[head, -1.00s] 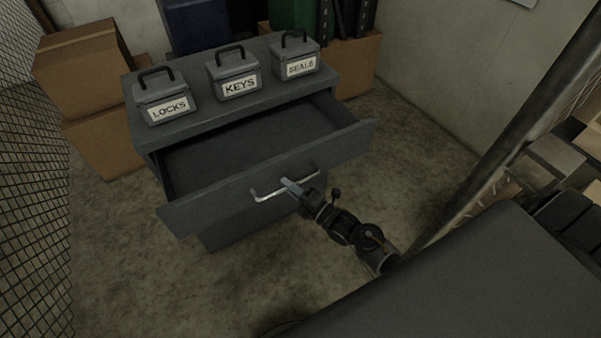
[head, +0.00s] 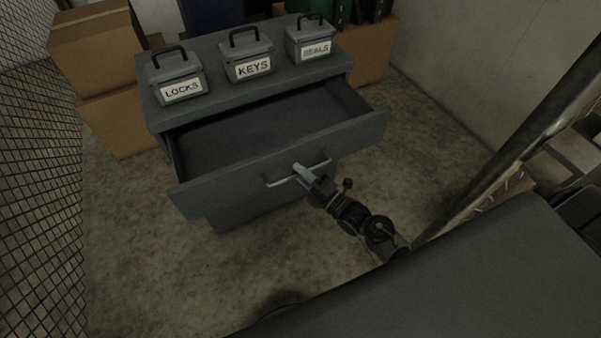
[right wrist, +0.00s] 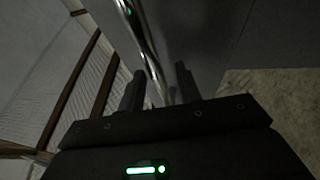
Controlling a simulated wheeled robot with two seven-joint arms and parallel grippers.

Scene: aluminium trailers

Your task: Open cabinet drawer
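The grey cabinet (head: 151,107) has its wide top drawer (head: 352,137) pulled far out, and the inside looks empty. A metal bar handle (head: 322,162) is on the drawer front. My right gripper (head: 300,170) is at the middle of this handle. In the right wrist view the fingers of the right gripper (right wrist: 160,88) stand apart, with the handle (right wrist: 148,48) passing between them and gaps beside it. The gripper looks open around the bar. My left gripper is not in view.
Boxes labelled LOCKS (head: 179,90), KEYS (head: 251,68) and SEALS (head: 314,48) stand on the cabinet. Cardboard boxes (head: 93,50) are behind at left. A wire mesh (head: 38,170) is at left and a slanted post (head: 520,145) at right. Floor in front of the drawer is clear.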

